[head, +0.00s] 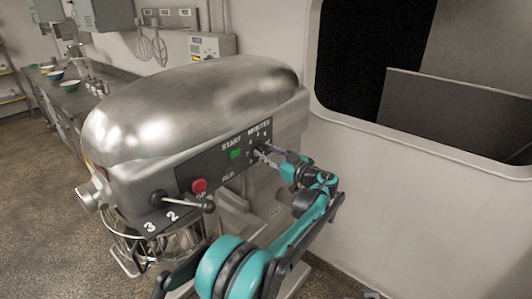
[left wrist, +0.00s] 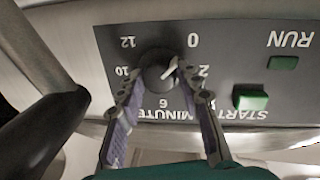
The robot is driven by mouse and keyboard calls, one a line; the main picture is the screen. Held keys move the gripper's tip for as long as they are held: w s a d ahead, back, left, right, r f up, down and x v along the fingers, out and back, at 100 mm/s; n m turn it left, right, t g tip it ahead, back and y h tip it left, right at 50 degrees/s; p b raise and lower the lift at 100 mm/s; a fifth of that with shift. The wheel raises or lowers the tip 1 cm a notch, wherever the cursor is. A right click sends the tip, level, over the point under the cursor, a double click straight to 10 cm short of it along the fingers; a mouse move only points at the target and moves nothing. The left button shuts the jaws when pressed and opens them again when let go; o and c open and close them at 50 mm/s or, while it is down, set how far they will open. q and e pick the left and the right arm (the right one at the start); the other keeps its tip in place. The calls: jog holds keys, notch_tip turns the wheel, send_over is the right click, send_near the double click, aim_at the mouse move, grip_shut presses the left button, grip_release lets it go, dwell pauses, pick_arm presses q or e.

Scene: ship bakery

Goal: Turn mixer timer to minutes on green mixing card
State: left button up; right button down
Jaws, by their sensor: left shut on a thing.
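The big silver mixer (head: 190,95) fills the middle of the head view. Its dark control panel carries the minutes dial at the right end. In the left wrist view the dark round timer knob (left wrist: 157,62) sits among the numbers 0, 2, 6, 10 and 12. Its white pointer mark slants toward the 0 and 2 side; the exact setting is unclear. My left gripper (head: 261,151) reaches the dial, with its two fingers (left wrist: 158,78) shut on the knob from both sides. My right gripper is not in view. I see no green mixing card.
A green start button (head: 236,154), a red button (head: 199,186) and a speed lever (head: 187,200) are on the panel. The wire bowl guard (head: 128,254) hangs below. A wall with a dark window opening stands at right. A counter with bowls runs along the left.

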pick_arm(q)
jog(key=shift+a+r+m, duration=0.1)
jog(key=shift+m, duration=0.2)
jog(key=shift+r+m+p, duration=0.15)
jog(key=shift+m+p, duration=0.8)
jog(key=shift+m, duration=0.25)
jog(key=shift+m+g+p, duration=0.3)
jog(key=shift+m+p, duration=0.45)
jog(key=shift+m, duration=0.95)
jog(key=o, duration=0.9)
jog(key=shift+c, duration=0.2)
jog(key=o, duration=0.3)
jog(key=shift+w+a, duration=0.2)
jog(key=v, duration=1.2)
